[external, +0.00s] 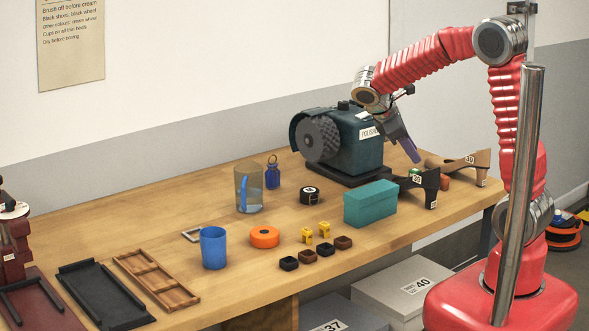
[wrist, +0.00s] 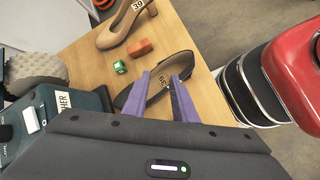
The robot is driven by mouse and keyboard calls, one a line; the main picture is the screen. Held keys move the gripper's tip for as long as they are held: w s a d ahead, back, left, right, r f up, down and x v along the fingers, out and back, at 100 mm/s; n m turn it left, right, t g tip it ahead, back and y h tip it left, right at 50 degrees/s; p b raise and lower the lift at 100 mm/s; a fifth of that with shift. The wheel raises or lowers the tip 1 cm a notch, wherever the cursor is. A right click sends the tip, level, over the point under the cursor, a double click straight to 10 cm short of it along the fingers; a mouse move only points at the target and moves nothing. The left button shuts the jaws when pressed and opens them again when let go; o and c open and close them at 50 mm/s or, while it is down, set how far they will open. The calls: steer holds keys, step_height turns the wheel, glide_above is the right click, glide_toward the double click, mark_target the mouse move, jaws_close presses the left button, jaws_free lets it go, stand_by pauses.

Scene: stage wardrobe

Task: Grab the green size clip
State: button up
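In the external view a bit of green (external: 415,173) shows behind the black shoe, partly hidden. My gripper (wrist: 160,85) has two purple fingers spread apart with nothing held between them. They appear over the black shoe, with the clip beyond and left of the tips. In the external view my gripper (external: 416,159) hangs above the table, beside the polisher.
A polisher (external: 345,140) with a grey wheel stands left of my gripper. A beige shoe (external: 465,164), teal box (external: 370,203), blue cup (external: 213,247), glass (external: 249,187) and yellow clips (external: 307,236) are also on the table. The table's right edge is close to the shoes.

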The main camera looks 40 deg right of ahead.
steer(key=w+f+n+h, duration=0.2)
steer(key=w, duration=0.2)
steer(key=w+f+n+h, duration=0.2)
steer(key=w+f, duration=0.1)
steer(key=w, duration=0.1)
steer(key=w+f+n+h, duration=0.1)
steer(key=w+f+n, duration=0.2)
steer(key=w, duration=0.1)
steer(key=shift+a+h, duration=0.3)
steer(key=shift+h, duration=0.1)
steer(key=shift+d, duration=0.1)
glide_toward(407, 172)
steer(key=x, duration=0.3)
steer(key=shift+w, duration=0.1)
steer(key=shift+d, duration=0.1)
steer(key=shift+x, duration=2.6)
jaws_close()
